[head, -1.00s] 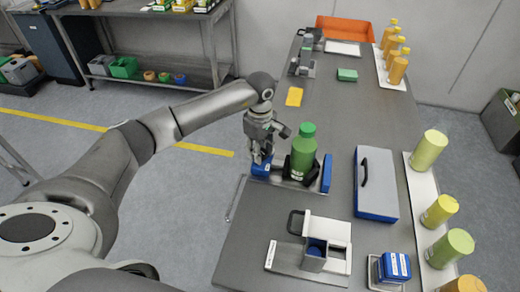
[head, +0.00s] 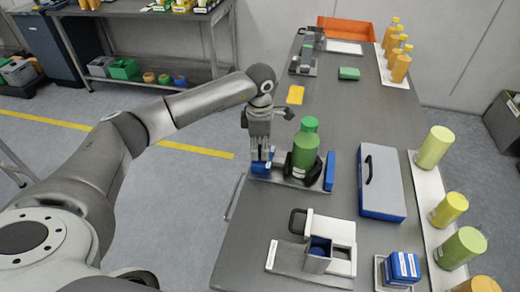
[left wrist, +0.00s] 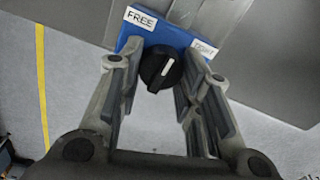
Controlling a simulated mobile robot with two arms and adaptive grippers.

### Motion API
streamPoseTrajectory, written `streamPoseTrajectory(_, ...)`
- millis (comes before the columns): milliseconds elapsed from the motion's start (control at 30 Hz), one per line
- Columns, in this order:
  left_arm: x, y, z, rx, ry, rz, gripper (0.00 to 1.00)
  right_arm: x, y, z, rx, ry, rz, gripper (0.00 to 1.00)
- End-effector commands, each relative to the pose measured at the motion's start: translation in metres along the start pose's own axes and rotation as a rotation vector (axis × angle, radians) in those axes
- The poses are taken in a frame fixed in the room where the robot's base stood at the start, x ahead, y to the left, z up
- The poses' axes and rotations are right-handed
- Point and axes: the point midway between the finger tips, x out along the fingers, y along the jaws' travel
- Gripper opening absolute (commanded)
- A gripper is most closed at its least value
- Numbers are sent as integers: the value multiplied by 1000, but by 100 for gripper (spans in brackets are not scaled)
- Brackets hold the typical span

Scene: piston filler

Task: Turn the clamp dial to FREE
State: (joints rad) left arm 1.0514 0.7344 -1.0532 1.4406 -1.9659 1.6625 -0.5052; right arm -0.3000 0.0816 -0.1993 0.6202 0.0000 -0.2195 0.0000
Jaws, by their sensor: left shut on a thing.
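The clamp dial (left wrist: 158,69) is a black round knob with a white pointer line on the front of a blue block (left wrist: 150,38). The block carries a FREE label (left wrist: 141,18) at left and a TIGHT label (left wrist: 204,48) at right. The pointer line leans slightly right of straight up, between the two labels. My left gripper (left wrist: 160,80) has its fingers on both sides of the dial and is shut on it. In the head view the blue block (head: 261,168) sits under my left gripper (head: 263,152), which hides the dial. My right gripper is not in view.
A green bottle (head: 305,152) stands in a dark holder right beside my left gripper. A blue pad (head: 329,171) and a grey-blue case (head: 381,180) lie further right. A white-and-grey fixture (head: 318,245) stands nearer. The table's left edge is close to the blue block.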

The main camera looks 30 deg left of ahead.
Motion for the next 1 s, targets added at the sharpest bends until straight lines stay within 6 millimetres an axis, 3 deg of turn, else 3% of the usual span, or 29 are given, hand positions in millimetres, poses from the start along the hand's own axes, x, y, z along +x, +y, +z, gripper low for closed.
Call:
streamPoseTrajectory(600, 0, -2, 0, -568, 0, 2, 9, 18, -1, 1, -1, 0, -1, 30)
streamPoseTrajectory(1000, 0, -2, 1, -790, 0, 1, 9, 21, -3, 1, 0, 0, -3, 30)
